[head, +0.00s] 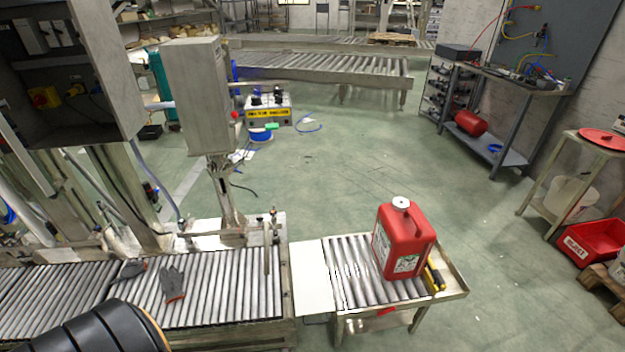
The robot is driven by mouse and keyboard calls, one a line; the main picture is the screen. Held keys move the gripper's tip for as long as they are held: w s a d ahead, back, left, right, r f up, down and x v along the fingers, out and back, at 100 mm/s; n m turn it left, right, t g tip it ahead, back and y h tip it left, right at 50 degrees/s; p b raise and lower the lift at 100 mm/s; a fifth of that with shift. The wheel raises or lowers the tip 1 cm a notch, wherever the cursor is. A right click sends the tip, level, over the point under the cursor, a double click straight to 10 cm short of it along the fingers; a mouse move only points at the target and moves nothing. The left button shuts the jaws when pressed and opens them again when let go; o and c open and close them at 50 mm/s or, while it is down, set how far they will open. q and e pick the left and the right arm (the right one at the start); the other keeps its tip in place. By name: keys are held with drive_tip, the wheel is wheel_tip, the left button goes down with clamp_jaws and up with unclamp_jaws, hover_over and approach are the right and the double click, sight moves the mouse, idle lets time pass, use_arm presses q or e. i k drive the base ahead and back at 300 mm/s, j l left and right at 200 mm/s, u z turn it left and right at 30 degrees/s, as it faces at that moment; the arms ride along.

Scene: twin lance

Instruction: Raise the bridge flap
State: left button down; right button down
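The bridge flap appears to be the pale flat plate (312,292) between the long roller conveyor (215,290) on the left and the short roller table (350,280) on the right. It looks level with the rollers, and nothing lies on it. Its hinge and any handle cannot be made out. A red canister (396,240) with a pale cap stands upright on the short table, right of the plate. Neither of my grippers shows. A black ribbed part, probably of my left arm, covers the bottom left corner.
Grey work gloves (173,286) lie on the long conveyor. A grey control box (198,95) on a post stands behind it. A yellow-and-black item (435,276) lies beside the canister. A red bin (597,243) is at the far right. The green floor behind the short table is mostly clear.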

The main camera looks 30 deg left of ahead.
sight(312, 294)
drive_tip(key=j+u, duration=0.1)
drive_tip(key=u, duration=0.35)
drive_tip(key=j+u, duration=0.15)
drive_tip(key=u, duration=0.3)
drive_tip(key=k, duration=0.05)
